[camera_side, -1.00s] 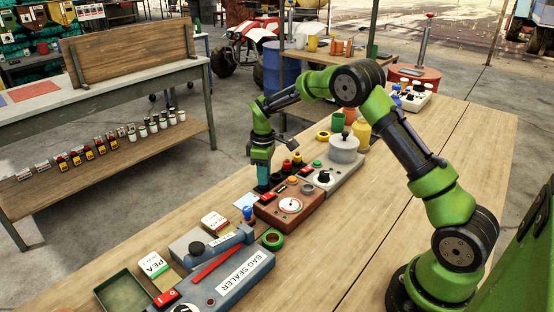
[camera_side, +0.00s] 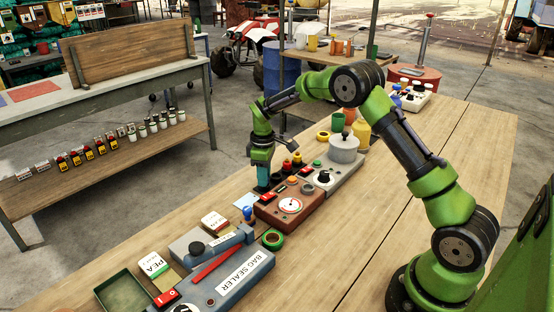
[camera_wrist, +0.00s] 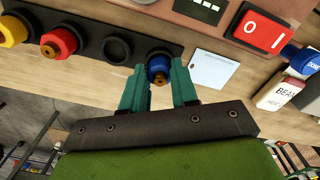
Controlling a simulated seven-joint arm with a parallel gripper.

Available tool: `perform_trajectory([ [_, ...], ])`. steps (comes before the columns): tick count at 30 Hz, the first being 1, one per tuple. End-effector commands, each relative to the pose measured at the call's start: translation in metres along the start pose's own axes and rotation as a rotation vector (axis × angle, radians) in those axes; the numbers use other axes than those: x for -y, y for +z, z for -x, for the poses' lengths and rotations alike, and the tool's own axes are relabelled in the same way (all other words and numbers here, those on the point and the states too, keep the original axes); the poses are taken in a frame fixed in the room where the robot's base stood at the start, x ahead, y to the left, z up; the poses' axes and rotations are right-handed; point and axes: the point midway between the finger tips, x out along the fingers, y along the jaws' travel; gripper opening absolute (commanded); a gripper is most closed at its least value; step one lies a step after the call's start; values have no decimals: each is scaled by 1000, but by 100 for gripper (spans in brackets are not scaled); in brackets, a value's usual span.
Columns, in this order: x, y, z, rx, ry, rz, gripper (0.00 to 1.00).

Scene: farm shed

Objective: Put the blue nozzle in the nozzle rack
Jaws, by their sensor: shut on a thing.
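The nozzle rack (camera_wrist: 92,47) is a black strip with round sockets. It holds a yellow nozzle (camera_wrist: 12,30) and a red nozzle (camera_wrist: 58,42), and one socket beside the red one is empty. My gripper (camera_wrist: 159,72) points down with its teal fingers on either side of the blue nozzle (camera_wrist: 158,66), shut on it. The blue nozzle is at the rack's end socket; its brass tip faces the camera. I cannot tell how deep it sits. In the side view my gripper (camera_side: 263,184) is low at the near end of the rack; the blue nozzle is hidden there.
A brown box with a dial (camera_side: 290,205) stands close beside the rack. A pale blue card (camera_wrist: 214,69) lies just past the rack's end. A blue-handled stamp (camera_side: 248,214), a green ring (camera_side: 272,239) and a bag sealer (camera_side: 225,280) are nearer the front.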

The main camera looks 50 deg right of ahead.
Motion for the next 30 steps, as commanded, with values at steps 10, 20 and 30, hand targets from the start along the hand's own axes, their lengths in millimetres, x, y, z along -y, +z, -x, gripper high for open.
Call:
perform_trajectory([
  [10,0,0,-1,0,0,0,0],
  [20,0,0,-1,0,0,0,58],
  [30,0,0,-1,0,0,0,88],
])
